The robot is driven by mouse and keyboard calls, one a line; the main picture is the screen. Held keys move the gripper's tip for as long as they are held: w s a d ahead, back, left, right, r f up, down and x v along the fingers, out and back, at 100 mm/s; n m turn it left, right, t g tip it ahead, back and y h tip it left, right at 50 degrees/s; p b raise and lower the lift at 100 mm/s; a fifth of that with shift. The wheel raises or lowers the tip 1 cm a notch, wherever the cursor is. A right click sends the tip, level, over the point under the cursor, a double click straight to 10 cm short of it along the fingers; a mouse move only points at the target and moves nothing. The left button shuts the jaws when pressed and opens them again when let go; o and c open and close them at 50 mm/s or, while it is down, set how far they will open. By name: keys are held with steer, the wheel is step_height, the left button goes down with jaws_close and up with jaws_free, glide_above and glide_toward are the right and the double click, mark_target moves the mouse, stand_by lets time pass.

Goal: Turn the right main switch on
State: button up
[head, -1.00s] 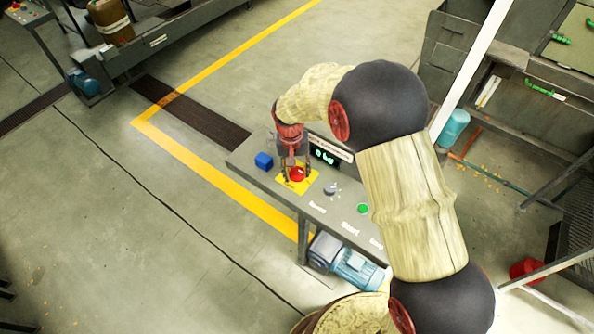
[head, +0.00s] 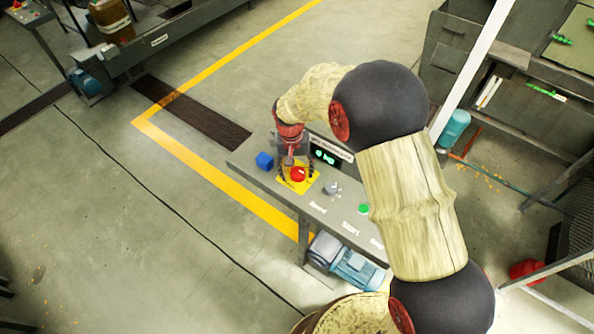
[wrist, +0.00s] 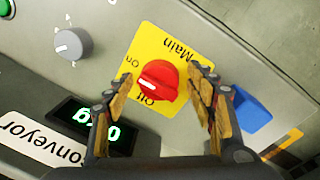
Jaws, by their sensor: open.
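The main switch is a red rotary knob (wrist: 158,81) on a yellow plate (wrist: 176,45) marked Main, On and Off. In the head view the red knob (head: 298,174) sits on the grey panel table. My gripper (wrist: 165,85) is open, with one finger on each side of the knob. I cannot tell whether the fingers touch it. In the head view my gripper (head: 297,172) is over the yellow plate.
A grey dial (wrist: 72,45), a green button (head: 363,209) and a blue block (head: 264,161) are on the same panel. A lit green display (wrist: 82,127) is beside the yellow plate. A blue motor (head: 357,270) sits below the table.

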mark_target(294, 172)
step_height(294, 172, up, 12)
steer(key=a, duration=0.1)
stand_by(0.7)
steer(key=shift+w, duration=0.1)
stand_by(0.3)
steer(key=s+d+r+t+b, duration=0.2)
steer(key=s+d, duration=0.4)
steer(key=s, duration=0.3)
steer(key=s+d+r+t+b, duration=0.2)
steer(key=s+d+r, duration=0.3)
steer(key=s, duration=0.4)
steer(key=s+d+r+n+t+y+b, duration=0.1)
steer(key=s+d+r+b, duration=0.2)
steer(key=s+d, duration=0.3)
steer(key=shift+s+d+r+t, duration=0.4)
steer(key=shift+s, duration=1.35)
